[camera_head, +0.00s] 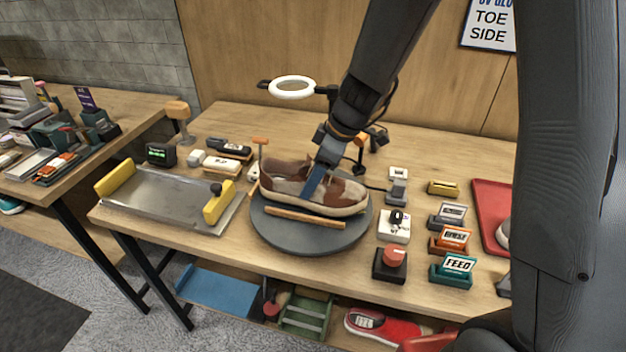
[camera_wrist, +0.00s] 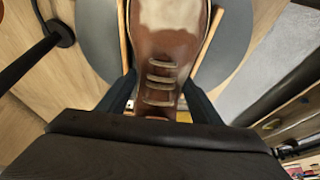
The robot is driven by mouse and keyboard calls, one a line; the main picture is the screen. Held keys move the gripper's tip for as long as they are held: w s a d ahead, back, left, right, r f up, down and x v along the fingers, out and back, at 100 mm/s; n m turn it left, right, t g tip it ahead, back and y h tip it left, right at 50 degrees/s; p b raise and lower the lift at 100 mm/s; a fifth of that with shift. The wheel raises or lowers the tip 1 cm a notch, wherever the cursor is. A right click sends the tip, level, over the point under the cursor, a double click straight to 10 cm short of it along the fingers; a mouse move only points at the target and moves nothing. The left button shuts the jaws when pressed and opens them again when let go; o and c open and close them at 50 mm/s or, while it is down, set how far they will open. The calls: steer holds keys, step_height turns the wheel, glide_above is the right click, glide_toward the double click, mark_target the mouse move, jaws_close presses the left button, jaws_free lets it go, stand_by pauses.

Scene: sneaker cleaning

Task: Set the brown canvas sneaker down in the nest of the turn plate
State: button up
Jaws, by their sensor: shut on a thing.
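The brown canvas sneaker (camera_head: 290,182), brown and beige with a pale sole, is over the round dark grey turn plate (camera_head: 290,237). It lies roughly level, between the wooden rails (camera_head: 305,217) of the nest. My gripper (camera_head: 316,180) comes down from above and is shut on the sneaker near its middle. In the wrist view the sneaker's brown upper with laces (camera_wrist: 165,75) is between my fingers, and a wooden rail shows on each side of it. I cannot tell whether the sole touches the plate.
A metal tray with yellow handles (camera_head: 170,198) stands left of the plate. A red-knobbed box (camera_head: 390,264), a white switch box (camera_head: 394,227) and several labelled blocks (camera_head: 455,264) stand to the right. A white ring lamp (camera_head: 293,87) is behind the plate. A red tray (camera_head: 491,215) lies far right.

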steer(key=shift+f, duration=0.65)
steer(key=shift+f, duration=0.1)
steer(key=o, duration=1.3)
steer(key=shift+o, duration=0.2)
steer(key=b+v, duration=0.3)
steer(key=v, duration=0.9)
steer(key=shift+s+d+f+m+h, duration=0.75)
steer(key=shift+s+d+f+m, duration=0.8)
steer(key=shift+s+m, duration=0.8)
steer(key=shift+s+d+f+m+h, duration=0.7)
steer(key=shift+s+d+f+m, duration=0.6)
steer(key=shift+s+d+m, duration=0.8)
steer(key=shift+s+d+f+m+h, duration=0.75)
steer(key=shift+s+d+f+m, duration=0.7)
steer(key=shift+s+m, duration=1.1)
steer(key=shift+w, duration=0.1)
